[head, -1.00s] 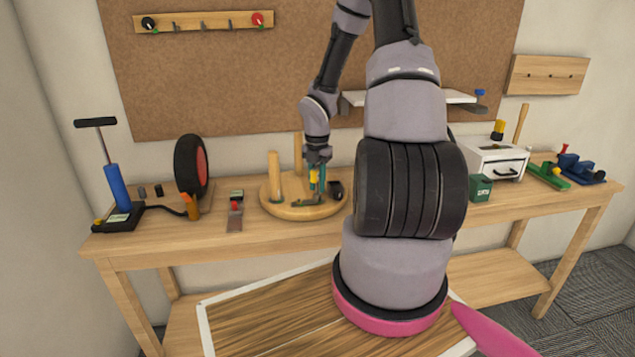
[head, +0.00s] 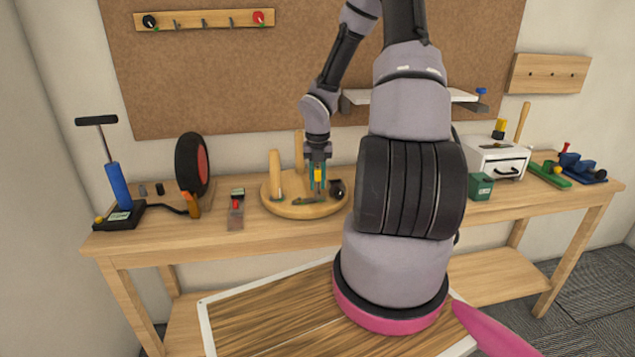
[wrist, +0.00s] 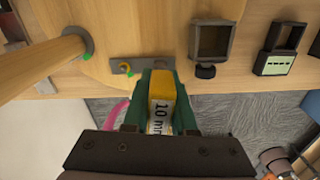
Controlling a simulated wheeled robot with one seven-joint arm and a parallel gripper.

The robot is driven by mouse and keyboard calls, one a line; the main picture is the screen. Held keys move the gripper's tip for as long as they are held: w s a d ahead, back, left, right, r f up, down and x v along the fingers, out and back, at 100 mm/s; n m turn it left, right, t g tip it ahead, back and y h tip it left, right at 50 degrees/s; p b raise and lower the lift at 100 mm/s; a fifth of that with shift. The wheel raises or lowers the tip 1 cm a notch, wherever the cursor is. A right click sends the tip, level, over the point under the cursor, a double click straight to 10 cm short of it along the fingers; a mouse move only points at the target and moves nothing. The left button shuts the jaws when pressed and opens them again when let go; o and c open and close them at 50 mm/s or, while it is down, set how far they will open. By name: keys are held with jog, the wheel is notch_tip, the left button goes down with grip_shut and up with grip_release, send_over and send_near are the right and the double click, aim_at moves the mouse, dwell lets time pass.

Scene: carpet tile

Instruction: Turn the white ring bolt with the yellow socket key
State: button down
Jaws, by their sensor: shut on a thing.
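My gripper (head: 318,186) points down over the round wooden board (head: 280,207) on the bench. Its green fingers are shut on the yellow socket key (head: 318,174), which also shows in the wrist view (wrist: 162,98) with a "10 mm" label. The key's lower end is hidden in the wrist view. A small dark metal plate (wrist: 126,67) with a green-ringed spot lies on the board just beyond the fingers; in the head view it is below the gripper (head: 308,200). I cannot make out a white ring on any bolt. Whether the key touches a bolt cannot be told.
Two wooden posts (head: 275,176) rise from the board left of my gripper. A dark square holder (wrist: 210,42) stands to the right. A wheel (head: 191,166) and a blue pump (head: 119,187) are left on the bench; a green box (head: 480,187) is right.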

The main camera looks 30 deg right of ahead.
aim_at(317, 165)
jog(key=shift+r, duration=2.2)
